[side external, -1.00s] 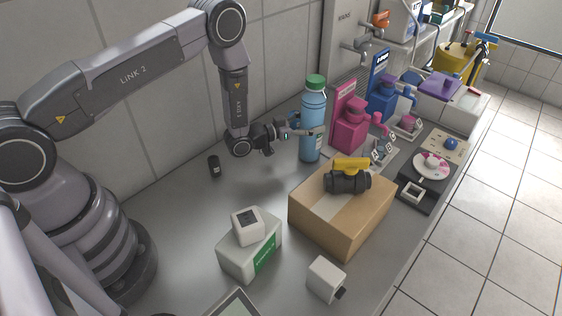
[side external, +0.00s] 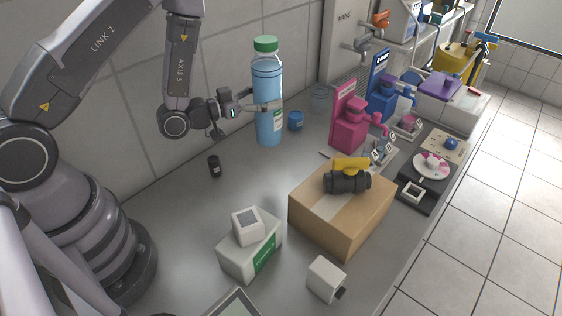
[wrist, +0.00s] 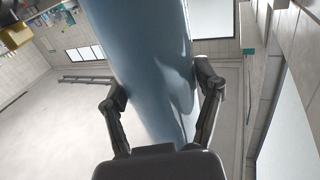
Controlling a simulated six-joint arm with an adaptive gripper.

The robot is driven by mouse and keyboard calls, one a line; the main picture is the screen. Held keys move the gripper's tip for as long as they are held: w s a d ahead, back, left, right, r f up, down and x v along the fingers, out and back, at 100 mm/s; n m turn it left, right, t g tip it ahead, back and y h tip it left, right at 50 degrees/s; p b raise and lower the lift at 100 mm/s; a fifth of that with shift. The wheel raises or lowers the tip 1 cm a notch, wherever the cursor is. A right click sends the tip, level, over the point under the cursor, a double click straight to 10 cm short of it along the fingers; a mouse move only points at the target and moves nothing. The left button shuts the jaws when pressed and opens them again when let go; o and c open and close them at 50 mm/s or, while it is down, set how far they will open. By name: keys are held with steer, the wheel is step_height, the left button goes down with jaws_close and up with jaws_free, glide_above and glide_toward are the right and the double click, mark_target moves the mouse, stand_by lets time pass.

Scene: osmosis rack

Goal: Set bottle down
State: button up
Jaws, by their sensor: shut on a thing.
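A tall blue bottle (side external: 268,98) with a green cap stands upright near the back wall in the side external view. My gripper (side external: 266,106) is shut around the bottle's middle, coming from the left. In the wrist view the bottle (wrist: 150,60) fills the middle, with one finger of my gripper (wrist: 160,98) on each side of it. The bottle's base is close to the steel counter (side external: 215,195); I cannot tell whether it touches.
A cardboard box (side external: 340,215) with a yellow-handled valve (side external: 348,175) sits in front. A small black vial (side external: 214,166) stands to the left.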

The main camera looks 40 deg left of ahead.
steer(key=w+a+f+n+y, duration=0.4)
steer(key=w+a+n+y, duration=0.5)
steer(key=y, duration=0.3)
step_height(320, 180, down, 8)
steer(key=a, duration=0.2)
steer(key=shift+a+m+t+y, duration=0.15)
steer(key=shift+m+t+y, duration=0.15)
steer(key=shift+m, duration=0.1)
steer(key=shift+f, duration=0.25)
steer(key=o, duration=1.2)
steer(key=shift+o, duration=0.2)
